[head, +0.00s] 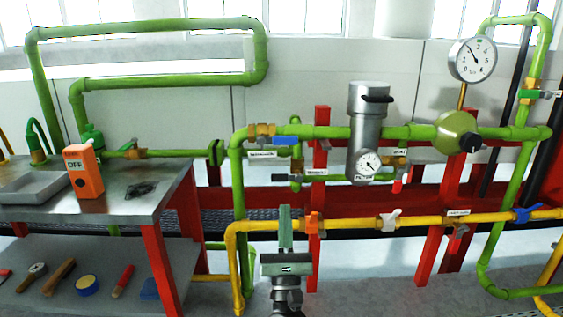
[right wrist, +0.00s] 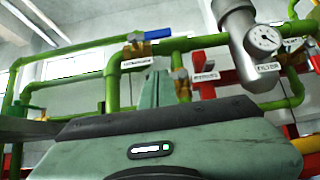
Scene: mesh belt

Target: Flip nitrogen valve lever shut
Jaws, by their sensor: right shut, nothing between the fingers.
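My right gripper (head: 284,212) points upward in front of the pipes, its fingers shut and empty. In the head view it shows just left of an orange-handled valve (head: 313,223) on the yellow pipe (head: 350,223); I cannot tell the depth between them. Further along that pipe are a white lever (head: 390,219), a red-orange handle (head: 456,240) hanging down and a blue lever (head: 526,214) lying roughly along the pipe. Another blue lever (head: 285,140) lies along the upper green pipe and shows in the right wrist view (right wrist: 158,34). I cannot read which tag says nitrogen. My left gripper is out of view.
A grey filter (head: 367,115) with a gauge stands among the green pipes, beside red posts (head: 321,150). A large gauge (head: 472,60) and a green lever (head: 530,94) are at upper right.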

